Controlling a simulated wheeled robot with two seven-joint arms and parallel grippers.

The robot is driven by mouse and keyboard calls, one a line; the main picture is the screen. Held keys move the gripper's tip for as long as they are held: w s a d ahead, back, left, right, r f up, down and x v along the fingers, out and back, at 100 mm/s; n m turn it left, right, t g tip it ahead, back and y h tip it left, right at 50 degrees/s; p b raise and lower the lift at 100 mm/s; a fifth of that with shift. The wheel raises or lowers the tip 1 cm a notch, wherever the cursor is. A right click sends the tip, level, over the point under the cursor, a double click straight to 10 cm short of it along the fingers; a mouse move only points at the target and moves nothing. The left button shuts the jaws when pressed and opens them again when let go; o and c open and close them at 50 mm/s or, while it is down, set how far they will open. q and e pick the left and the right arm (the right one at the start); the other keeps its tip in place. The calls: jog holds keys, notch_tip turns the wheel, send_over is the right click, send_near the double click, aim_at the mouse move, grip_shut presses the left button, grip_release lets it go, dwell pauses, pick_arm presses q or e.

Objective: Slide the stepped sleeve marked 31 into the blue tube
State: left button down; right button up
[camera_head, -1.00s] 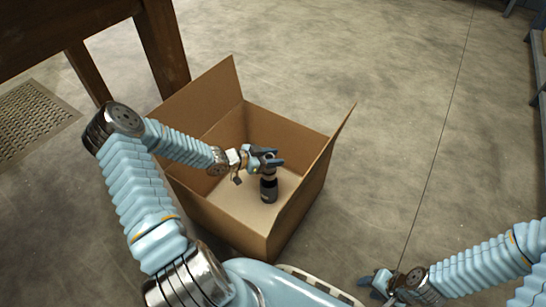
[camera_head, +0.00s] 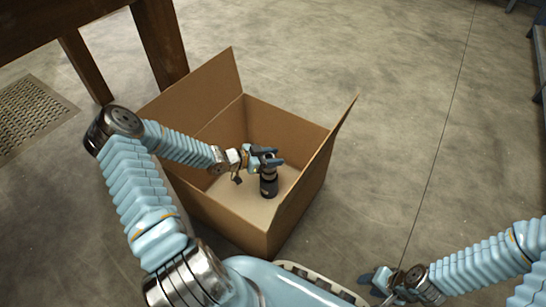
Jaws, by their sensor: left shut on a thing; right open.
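A dark, stepped cylindrical part (camera_head: 268,186) is upright inside the open cardboard box, below my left gripper (camera_head: 272,159). My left gripper is shut on its top end. A lighter band shows between the gripper and the black lower part. No number can be read on it, so I cannot tell whether it is the sleeve marked 31. I see no blue tube. My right gripper (camera_head: 371,279) is open and empty, low over the floor at the bottom right.
The cardboard box (camera_head: 225,222) stands on the concrete floor with its flaps up. A dark wooden table (camera_head: 160,45) is at the upper left. A floor grate (camera_head: 30,115) lies at the left. The floor right of the box is clear.

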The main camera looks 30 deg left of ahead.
pick_arm(q)
jog(key=shift+r, duration=0.2)
jog(key=shift+f, duration=0.1)
jog(key=shift+f, duration=0.15)
jog(key=shift+f+b, duration=0.15)
jog(key=shift+b, duration=0.2)
jog(key=shift+f+b, duration=0.95)
jog(key=shift+f, duration=0.3)
jog(key=shift+f, duration=0.15)
jog(key=shift+f+b, duration=0.65)
jog(key=shift+b, duration=0.05)
jog(key=shift+f, duration=0.85)
